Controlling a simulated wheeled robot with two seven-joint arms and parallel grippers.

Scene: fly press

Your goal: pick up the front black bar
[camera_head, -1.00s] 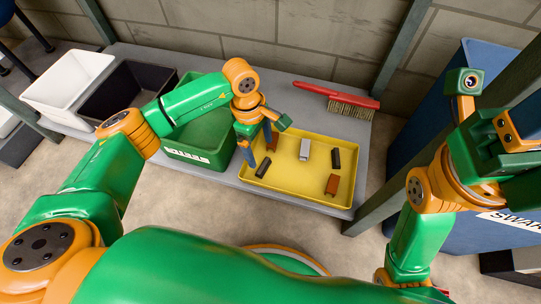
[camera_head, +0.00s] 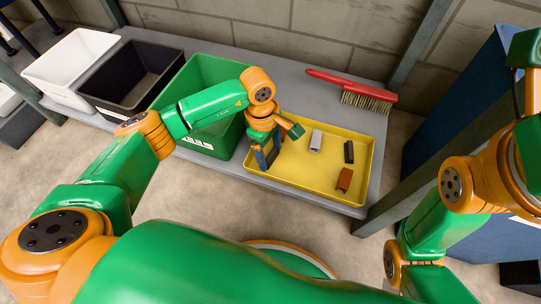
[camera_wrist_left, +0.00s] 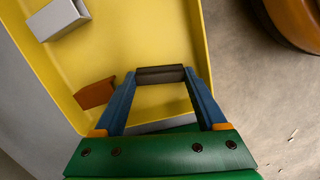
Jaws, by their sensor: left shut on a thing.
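The front black bar (camera_wrist_left: 160,74) is between the blue fingertips of my left gripper (camera_wrist_left: 160,78) in the left wrist view. The gripper is shut on it, over the near left part of the yellow tray (camera_head: 310,183). I cannot tell how far the bar is above the tray floor. A second black bar (camera_head: 349,152) lies at the tray's right side. My right arm shows at the right edge, but its fingertips are out of view.
A grey block (camera_head: 316,141) and a brown block (camera_head: 344,180) lie in the tray. Another brown block (camera_wrist_left: 95,93) shows near my left finger. A green bin (camera_head: 205,75), black bin (camera_head: 133,75) and white bin (camera_head: 72,62) stand left. A red brush (camera_head: 350,86) lies behind.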

